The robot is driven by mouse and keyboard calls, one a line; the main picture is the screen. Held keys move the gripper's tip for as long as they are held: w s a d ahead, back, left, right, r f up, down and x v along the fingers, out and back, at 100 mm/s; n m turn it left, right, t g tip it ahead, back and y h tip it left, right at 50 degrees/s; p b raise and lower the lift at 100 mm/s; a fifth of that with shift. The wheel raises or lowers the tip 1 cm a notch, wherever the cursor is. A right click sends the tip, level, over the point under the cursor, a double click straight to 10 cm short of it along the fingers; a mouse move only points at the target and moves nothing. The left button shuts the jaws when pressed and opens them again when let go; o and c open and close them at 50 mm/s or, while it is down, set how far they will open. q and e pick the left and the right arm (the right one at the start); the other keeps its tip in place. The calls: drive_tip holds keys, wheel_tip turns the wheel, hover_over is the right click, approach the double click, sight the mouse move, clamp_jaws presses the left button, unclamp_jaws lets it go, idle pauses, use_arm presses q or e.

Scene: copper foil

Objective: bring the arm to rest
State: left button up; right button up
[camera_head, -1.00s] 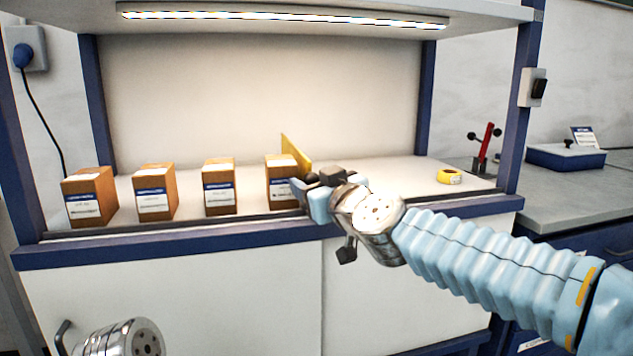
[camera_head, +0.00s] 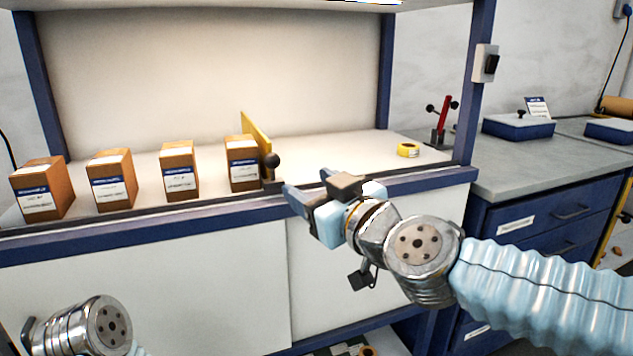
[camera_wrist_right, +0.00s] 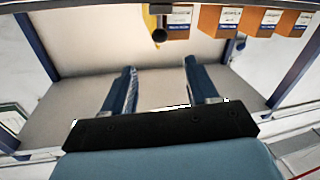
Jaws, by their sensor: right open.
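My right gripper (camera_head: 305,190) is open and empty in front of the shelf edge in the head view. It is just right of the last brown box (camera_head: 243,164) and the yellow divider (camera_head: 257,135) with a dark round knob (camera_head: 271,160). In the right wrist view its two fingers (camera_wrist_right: 158,82) stand apart with nothing between them, and the knob (camera_wrist_right: 159,36) lies beyond them. Part of my left arm (camera_head: 95,328) shows at the lower left of the head view; its gripper is not in view.
Several brown labelled boxes (camera_head: 110,181) stand in a row on the shelf. A yellow tape roll (camera_head: 408,150) and a red-handled tool (camera_head: 444,118) are at the right. A grey counter (camera_head: 530,170) with blue drawers adjoins. The shelf's middle right is clear.

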drive_tip(key=shift+s+d, duration=0.2)
drive_tip(key=shift+s, duration=0.1)
drive_tip(key=shift+f, duration=0.15)
drive_tip(key=w+f+m+g+h, duration=0.1)
drive_tip(key=w+f+g+h, duration=0.15)
drive_tip(key=f, duration=0.65)
drive_tip(key=w+f+m+g+h, duration=0.1)
drive_tip(key=w+f, duration=0.3)
drive_tip(key=f, duration=0.6)
drive_tip(key=s+d+f+m+g+h, duration=0.1)
drive_tip(key=d+f+g, duration=0.1)
drive_tip(key=f, duration=0.9)
drive_tip(key=s+d+f+m+g+h, duration=0.1)
drive_tip(key=d+f+g, duration=0.1)
drive_tip(key=f, duration=0.8)
drive_tip(key=s+d+f+m+g, duration=0.2)
drive_tip(key=s+f+g, duration=0.2)
drive_tip(key=s+f, duration=0.6)
drive_tip(key=s+d+f+m+g, duration=0.1)
drive_tip(key=s+f+m+g, duration=0.2)
drive_tip(key=s+f, duration=0.7)
wheel_tip(320, 180, down, 4)
drive_tip(key=shift+s+d+f+m+g+y, duration=0.15)
drive_tip(key=shift+s+d+m+g+y, duration=0.2)
drive_tip(key=shift+d+y, duration=0.1)
